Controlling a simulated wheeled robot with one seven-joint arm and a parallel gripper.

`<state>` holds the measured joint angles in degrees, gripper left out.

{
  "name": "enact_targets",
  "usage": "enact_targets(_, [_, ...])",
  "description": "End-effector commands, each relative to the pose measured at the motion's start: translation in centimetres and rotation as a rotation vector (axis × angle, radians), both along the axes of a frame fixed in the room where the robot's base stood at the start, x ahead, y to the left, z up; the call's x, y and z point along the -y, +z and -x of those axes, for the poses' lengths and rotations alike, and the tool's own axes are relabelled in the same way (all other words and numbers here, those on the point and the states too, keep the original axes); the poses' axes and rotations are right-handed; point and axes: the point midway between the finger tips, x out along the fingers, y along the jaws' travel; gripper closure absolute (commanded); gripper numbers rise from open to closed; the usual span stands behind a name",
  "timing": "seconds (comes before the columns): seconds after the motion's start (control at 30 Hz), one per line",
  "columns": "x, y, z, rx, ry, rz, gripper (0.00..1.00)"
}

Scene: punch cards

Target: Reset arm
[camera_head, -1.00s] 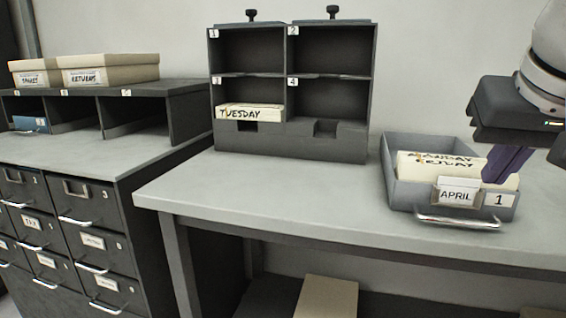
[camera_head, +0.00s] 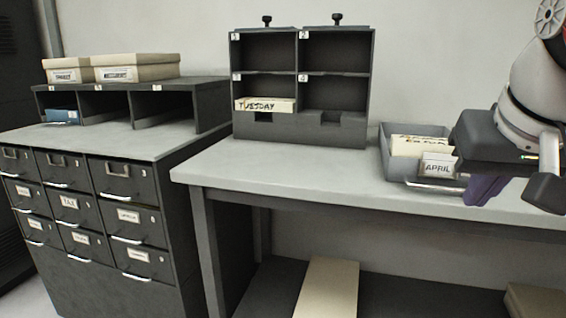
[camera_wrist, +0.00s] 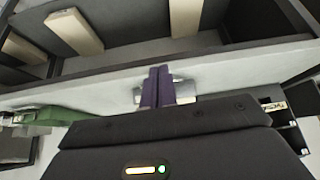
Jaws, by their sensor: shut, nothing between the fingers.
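My gripper (camera_head: 484,190) is at the right of the head view, with its purple fingers shut and empty. It hangs at the front right of the grey drawer labelled APRIL (camera_head: 396,171), and my arm hides the drawer's right part. Cream cards stand in that drawer. In the wrist view the purple fingers (camera_wrist: 157,87) are pressed together in the middle, with a pale surface and a metal handle-like piece behind them.
A dark rack (camera_head: 350,128) with a TUESDAY card (camera_head: 268,105) in its lower left slot stands on the table (camera_head: 290,176). A dark cabinet (camera_head: 90,235) with small labelled drawers is at left, with two boxes (camera_head: 138,67) on top. Planks lie below the table.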

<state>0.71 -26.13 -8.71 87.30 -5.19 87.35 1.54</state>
Motion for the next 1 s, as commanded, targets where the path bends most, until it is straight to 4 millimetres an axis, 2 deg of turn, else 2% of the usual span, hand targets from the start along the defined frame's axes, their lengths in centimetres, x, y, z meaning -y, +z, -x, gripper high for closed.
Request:
enact_targets(0.17, [-1.2,-3.4,-0.3,-0.010,0.039,-0.003,1.00])
enact_targets(0.37, [-3.2,-9.0,-0.4,-0.021,0.093,-0.006,1.00])
enact_targets(0.47, [-4.6,-13.4,0.1,-0.030,0.129,-0.009,1.00])
enact_targets(0.6, [-6.6,-20.5,1.4,-0.041,0.177,-0.008,1.00])
enact_targets(0.7, [-7.5,-24.4,2.5,-0.045,0.198,-0.007,1.00])
enact_targets(0.83, [-8.1,-27.3,3.4,-0.051,0.212,-0.004,1.00])
enact_targets(1.0, [-8.2,-27.9,3.6,-0.050,0.215,-0.003,1.00])
